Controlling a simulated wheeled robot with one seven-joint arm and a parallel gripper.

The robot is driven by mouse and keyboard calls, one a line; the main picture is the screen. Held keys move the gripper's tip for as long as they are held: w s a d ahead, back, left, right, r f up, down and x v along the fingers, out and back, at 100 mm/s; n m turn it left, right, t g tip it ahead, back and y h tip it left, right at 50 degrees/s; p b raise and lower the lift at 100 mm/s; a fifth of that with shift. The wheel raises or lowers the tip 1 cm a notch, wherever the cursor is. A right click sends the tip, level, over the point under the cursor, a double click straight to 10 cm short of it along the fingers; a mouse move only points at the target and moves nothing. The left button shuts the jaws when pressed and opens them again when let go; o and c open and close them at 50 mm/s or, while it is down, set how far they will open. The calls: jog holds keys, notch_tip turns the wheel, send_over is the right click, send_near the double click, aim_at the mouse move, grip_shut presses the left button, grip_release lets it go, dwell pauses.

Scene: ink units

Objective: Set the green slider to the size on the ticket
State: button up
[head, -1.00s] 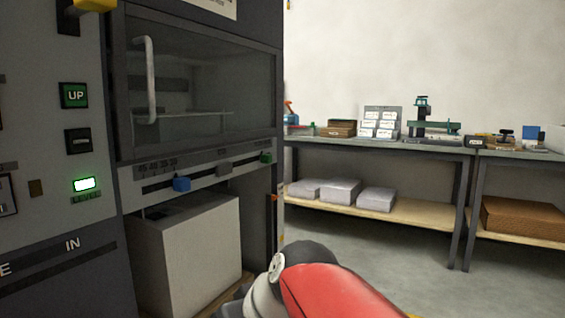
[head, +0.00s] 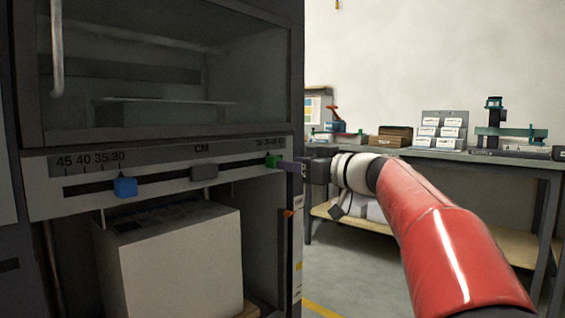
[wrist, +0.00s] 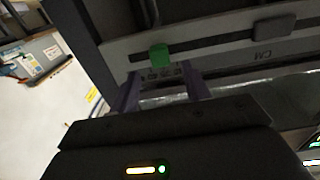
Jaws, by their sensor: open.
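The green slider (head: 272,161) sits near the right end of the slot in the scale rail (head: 75,208) on the machine front. It also shows in the wrist view (wrist: 159,54), just beyond and between the two purple fingers. My gripper (head: 290,167) is open at the rail's right end, its fingertips close to the green slider; I cannot tell if they touch it. A blue slider (head: 125,187) stands near the 30 mark and a grey slider (head: 204,172) near the middle. The numbers beside the green slider are too small to read. No ticket is readable in view.
A glass-fronted cabinet (head: 170,75) is above the rail and a pale box (head: 175,260) stands in the bay below. A workbench (head: 480,160) with card racks and tools runs along the right wall. The floor between is clear.

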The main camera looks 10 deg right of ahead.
aim_at(273, 162)
jog(key=p+x, duration=0.1)
jog(key=x, duration=0.4)
jog(key=shift+w+a, duration=0.1)
grip_shut()
